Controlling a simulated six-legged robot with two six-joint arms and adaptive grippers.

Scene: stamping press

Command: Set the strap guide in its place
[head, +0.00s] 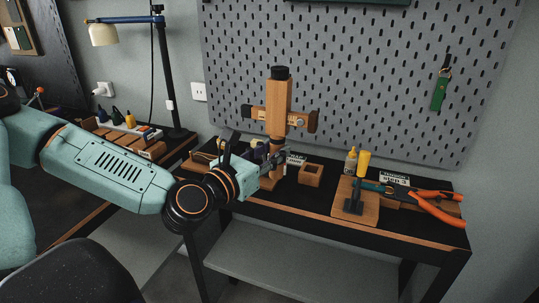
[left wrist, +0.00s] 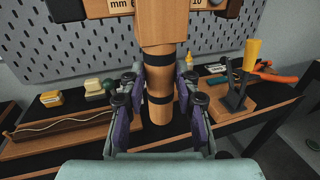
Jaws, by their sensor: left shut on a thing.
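The strap guide (head: 279,100) is an upright wooden tool with a black top, a crossbar with dark ends, and a round handle. Whether the lower end touches the bench is hidden. A small wooden block with a square opening (head: 311,175) stands just right of the gripper. My right gripper is not in view.
A pegboard (head: 360,70) rises close behind. A lamp (head: 104,34) stands at the left.

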